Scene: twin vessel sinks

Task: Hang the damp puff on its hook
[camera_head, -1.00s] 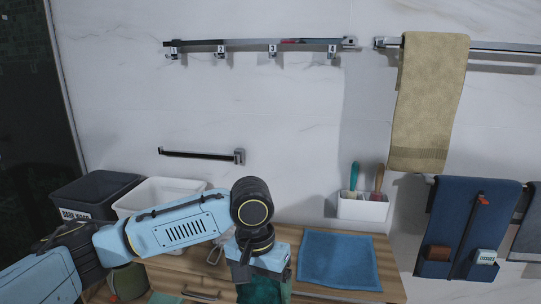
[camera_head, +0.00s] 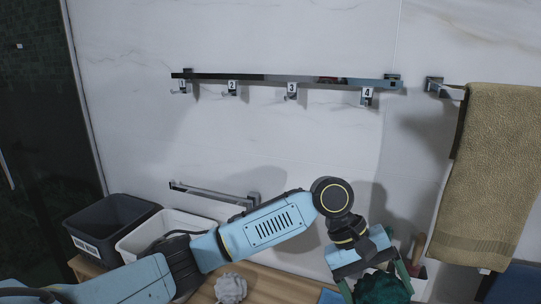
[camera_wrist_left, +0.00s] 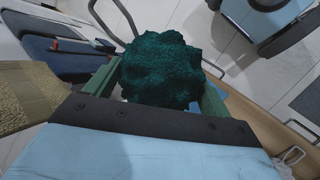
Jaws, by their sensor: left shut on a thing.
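My left gripper (camera_head: 375,282) is shut on a dark green puff (camera_head: 384,291), low at the right of the head view. The puff also shows between the two fingers in the left wrist view (camera_wrist_left: 160,65). A rail (camera_head: 285,80) on the wall carries hooks labelled 1 (camera_head: 182,88), 2 (camera_head: 232,89), 3 (camera_head: 291,92) and 4 (camera_head: 367,97). All these hooks look empty. The gripper is well below the rail, roughly under hook 4. A pale grey puff (camera_head: 231,288) lies on the wooden counter. My right gripper is out of sight.
A tan towel (camera_head: 488,170) hangs at the right. A short bar (camera_head: 212,194) is on the wall behind my left arm. A black bin (camera_head: 108,226) and a white bin (camera_head: 158,236) stand at the left.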

